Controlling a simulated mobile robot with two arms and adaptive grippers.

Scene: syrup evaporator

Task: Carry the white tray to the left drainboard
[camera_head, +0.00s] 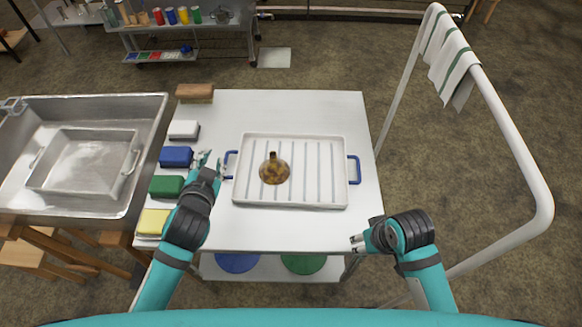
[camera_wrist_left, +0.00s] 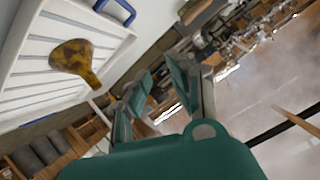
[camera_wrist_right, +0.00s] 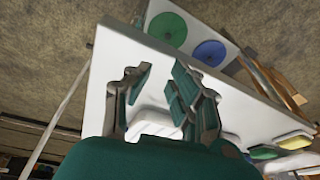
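The white tray (camera_head: 318,196) with blue handles lies flat on the white table (camera_head: 300,230). My right gripper (camera_head: 356,243) is near the table's right front edge, away from the right handle (camera_head: 354,169). In the right wrist view its fingers (camera_wrist_right: 158,85) are open and empty.
A steel sink (camera_head: 85,150) holding a metal pan (camera_head: 85,162) stands left of the table. Blue (camera_head: 177,157), green (camera_head: 166,186), yellow (camera_head: 153,222) and other blocks line the table's left edge. A white rail with a striped towel (camera_head: 450,58) stands at right.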

